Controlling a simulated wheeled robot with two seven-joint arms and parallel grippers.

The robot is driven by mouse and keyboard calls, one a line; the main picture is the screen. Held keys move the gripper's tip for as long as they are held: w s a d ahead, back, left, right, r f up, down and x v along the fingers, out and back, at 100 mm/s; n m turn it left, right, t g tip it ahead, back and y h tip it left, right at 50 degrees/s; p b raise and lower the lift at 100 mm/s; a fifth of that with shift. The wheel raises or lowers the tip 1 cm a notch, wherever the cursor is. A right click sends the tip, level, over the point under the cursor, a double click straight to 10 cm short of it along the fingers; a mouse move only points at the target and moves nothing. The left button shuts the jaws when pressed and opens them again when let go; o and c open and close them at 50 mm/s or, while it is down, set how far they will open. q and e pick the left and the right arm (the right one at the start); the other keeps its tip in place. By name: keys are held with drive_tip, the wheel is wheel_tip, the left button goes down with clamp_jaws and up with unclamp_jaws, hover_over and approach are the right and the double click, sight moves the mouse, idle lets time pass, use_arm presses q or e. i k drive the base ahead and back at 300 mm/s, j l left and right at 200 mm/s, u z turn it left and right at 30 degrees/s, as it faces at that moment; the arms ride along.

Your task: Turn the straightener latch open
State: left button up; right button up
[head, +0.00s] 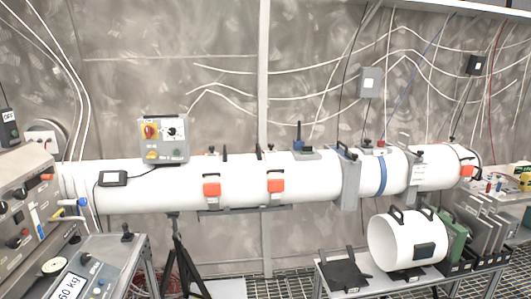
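A long white tube (130,193) runs across the head view, held level on supports. Two orange latch-like parts sit on its front side, a left one (212,189) and a right one (276,185). Another small orange part (467,171) is at the tube's right end. A grey flange (350,180) and a blue band (382,174) circle the tube right of the middle. No readable label shows which part is the straightener latch, and I cannot tell whether any latch is open. Neither of my grippers is in view.
A grey control box (164,139) with knobs stands above the tube. A console (25,200) and a scale display (72,287) are at the left. A loose white cylinder (395,240) with handles rests on a low bench at right. A black tripod (178,260) stands under the tube.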

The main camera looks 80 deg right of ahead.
sight(354, 157)
drive_tip(key=z, duration=3.4)
drive_tip(key=i+l, duration=0.4)
drive_tip(key=i+z, duration=0.05)
